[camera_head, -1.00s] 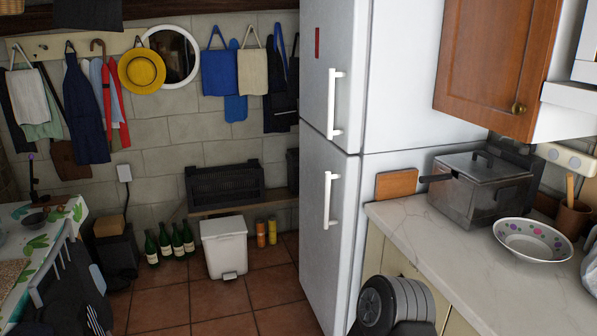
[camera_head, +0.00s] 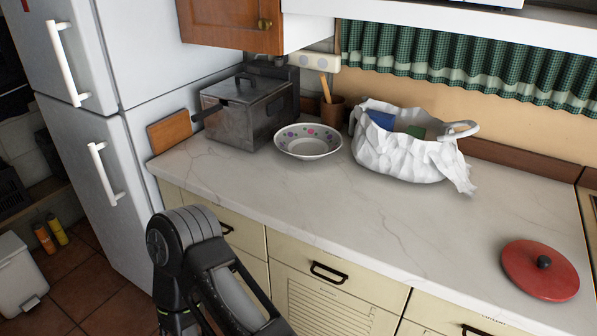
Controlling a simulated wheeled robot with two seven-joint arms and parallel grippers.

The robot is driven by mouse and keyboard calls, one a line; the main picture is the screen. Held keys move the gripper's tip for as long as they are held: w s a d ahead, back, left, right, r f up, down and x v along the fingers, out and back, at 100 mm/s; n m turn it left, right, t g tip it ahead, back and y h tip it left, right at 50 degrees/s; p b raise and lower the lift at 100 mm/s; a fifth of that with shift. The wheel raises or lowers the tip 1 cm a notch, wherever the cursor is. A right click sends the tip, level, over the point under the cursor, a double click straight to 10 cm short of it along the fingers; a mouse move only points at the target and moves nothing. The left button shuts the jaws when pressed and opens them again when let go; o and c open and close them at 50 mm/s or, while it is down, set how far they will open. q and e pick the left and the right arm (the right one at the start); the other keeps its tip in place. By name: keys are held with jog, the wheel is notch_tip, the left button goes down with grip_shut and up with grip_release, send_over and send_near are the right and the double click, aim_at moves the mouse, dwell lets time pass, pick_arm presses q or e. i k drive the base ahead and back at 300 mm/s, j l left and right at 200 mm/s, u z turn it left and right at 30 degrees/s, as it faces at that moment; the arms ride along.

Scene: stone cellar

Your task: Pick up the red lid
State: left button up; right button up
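The red lid (camera_head: 530,277) is a round, flat disc with a small black knob. It lies knob up on the pale marble counter, at the lower right near the front edge. One of my arms shows at the bottom left of the middle, in front of the drawers and to the left of the lid. Its gripper is outside the frame, and no other gripper shows.
On the counter (camera_head: 390,235) stand a grey metal fryer (camera_head: 240,117), a patterned bowl (camera_head: 308,153), a brown pot (camera_head: 332,112) and a white bag (camera_head: 400,160). A wooden board (camera_head: 169,131) leans near the fridge (camera_head: 75,110). The counter between bag and lid is clear.

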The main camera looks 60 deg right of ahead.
aim_at(536, 267)
jog(key=z, duration=4.75)
